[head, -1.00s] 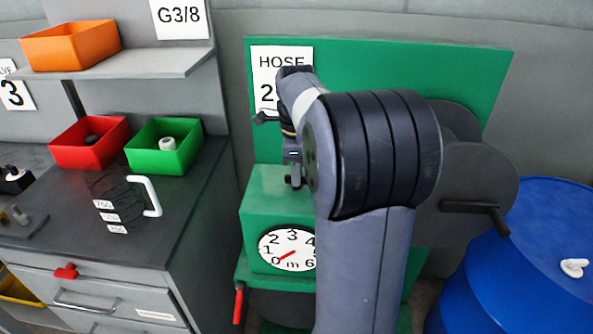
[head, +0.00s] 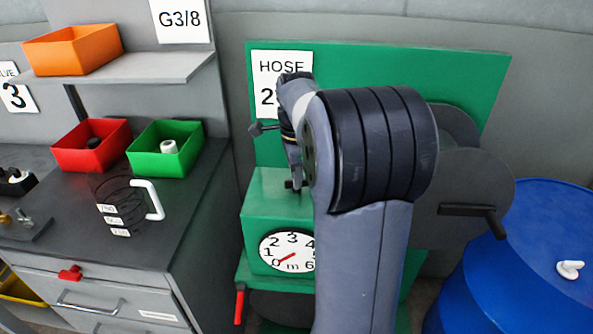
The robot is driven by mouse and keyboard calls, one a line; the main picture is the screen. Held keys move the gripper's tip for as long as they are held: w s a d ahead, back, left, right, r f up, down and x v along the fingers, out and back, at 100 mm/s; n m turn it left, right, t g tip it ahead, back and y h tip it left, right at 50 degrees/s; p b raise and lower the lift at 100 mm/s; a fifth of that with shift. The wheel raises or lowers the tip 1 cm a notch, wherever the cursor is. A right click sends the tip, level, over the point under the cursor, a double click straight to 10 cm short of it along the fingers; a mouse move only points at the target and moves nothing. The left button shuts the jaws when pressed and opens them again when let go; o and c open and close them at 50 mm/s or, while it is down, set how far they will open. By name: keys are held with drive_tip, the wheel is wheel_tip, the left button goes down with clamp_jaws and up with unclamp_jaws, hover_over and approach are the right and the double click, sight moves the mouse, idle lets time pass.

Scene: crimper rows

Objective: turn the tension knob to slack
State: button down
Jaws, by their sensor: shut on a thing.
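The hose machine has a green housing (head: 262,205) with a white dial (head: 286,251) on its front, numbered 0 to 6 m, with a red needle. My gripper (head: 294,184) points down at the top of this housing, partly behind my own arm. It is shut on a small dark piece there, which I take to be the tension knob (head: 289,185). Most of the knob is hidden, so its setting and any slack mark cannot be read.
A red lever (head: 239,304) sticks out at the housing's lower left. A dark reel with a crank (head: 467,210) and a blue drum (head: 545,260) stand right. A workbench with red (head: 91,146) and green (head: 166,149) bins stands left. A gap separates bench and machine.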

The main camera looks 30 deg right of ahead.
drive_tip(key=n+p, duration=0.2)
drive_tip(key=n, duration=0.2)
drive_tip(key=shift+r+n, duration=0.1)
drive_tip(key=shift+n, duration=0.2)
drive_tip(key=n+p, duration=0.1)
drive_tip(key=n, duration=0.2)
drive_tip(key=shift+n, duration=0.3)
drive_tip(key=n+p, duration=0.1)
drive_tip(key=n, duration=0.3)
drive_tip(key=shift+n, duration=0.3)
drive_tip(key=n+p, duration=0.1)
drive_tip(key=n, duration=0.2)
drive_tip(key=shift+n, duration=0.3)
drive_tip(key=n, duration=0.4)
drive_tip(key=shift+n+p, duration=0.3)
drive_tip(key=shift+p, duration=0.05)
drive_tip(key=n, duration=0.3)
drive_tip(key=shift+n, duration=0.3)
drive_tip(key=n, duration=0.4)
drive_tip(key=shift+p, duration=0.4)
drive_tip(key=shift+n, duration=2.1)
